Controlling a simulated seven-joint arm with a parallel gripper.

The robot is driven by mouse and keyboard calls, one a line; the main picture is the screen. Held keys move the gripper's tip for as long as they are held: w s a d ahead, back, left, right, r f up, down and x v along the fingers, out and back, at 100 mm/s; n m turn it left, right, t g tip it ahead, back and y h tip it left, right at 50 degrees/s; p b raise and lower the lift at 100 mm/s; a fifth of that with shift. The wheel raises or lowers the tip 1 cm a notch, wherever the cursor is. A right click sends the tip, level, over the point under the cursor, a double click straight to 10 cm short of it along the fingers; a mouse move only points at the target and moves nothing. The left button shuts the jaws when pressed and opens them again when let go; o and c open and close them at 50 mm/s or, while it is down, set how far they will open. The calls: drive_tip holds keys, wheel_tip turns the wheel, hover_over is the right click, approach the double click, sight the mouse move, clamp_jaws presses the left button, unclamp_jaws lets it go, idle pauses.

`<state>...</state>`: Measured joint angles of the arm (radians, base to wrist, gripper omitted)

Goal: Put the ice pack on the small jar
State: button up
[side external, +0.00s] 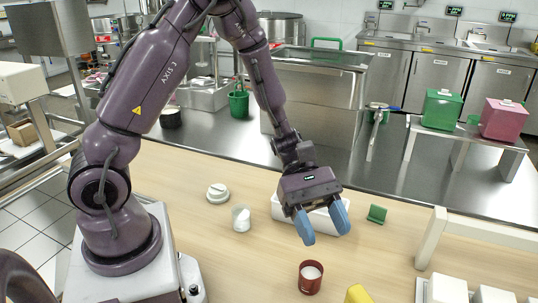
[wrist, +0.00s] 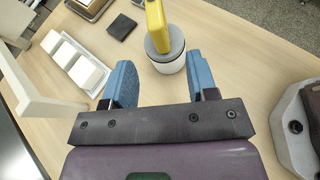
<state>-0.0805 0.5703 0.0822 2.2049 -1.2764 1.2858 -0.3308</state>
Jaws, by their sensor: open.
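My gripper (side external: 322,225) hangs over the wooden table with its two blue fingers spread and nothing between them. The wrist view also shows my gripper (wrist: 158,70) open. A small white jar (side external: 241,220) stands upright to its left in the side view, and a dark red jar (side external: 311,279) with white inside stands nearer the camera. A yellow thing (side external: 357,295) is cut off by the bottom edge. In the wrist view a yellow thing (wrist: 156,22) is on or in front of a grey-topped white container (wrist: 170,62), beyond the fingertips. I cannot tell which thing is the ice pack.
A white tray (side external: 281,208) is partly hidden behind my gripper. A round pale piece (side external: 217,193) and a green piece (side external: 377,214) lie nearby. White blocks (side external: 448,289) and a pale stand (side external: 431,240) are at right. Bare table lies between the red jar and the stand.

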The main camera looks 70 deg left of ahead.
drive_tip(key=s+a+r+m+t+y, duration=0.3)
drive_tip(key=s+a+r+m+y, duration=0.2)
drive_tip(key=r+m, duration=0.3)
drive_tip(key=s+a+r+m+t+y, duration=0.2)
drive_tip(key=s+a+r+m+y, duration=0.3)
drive_tip(key=r+m+y, duration=0.3)
drive_tip(key=shift+s+a+m+t, duration=0.4)
drive_tip(key=shift+s+m, duration=0.2)
drive_tip(key=shift+s, duration=0.1)
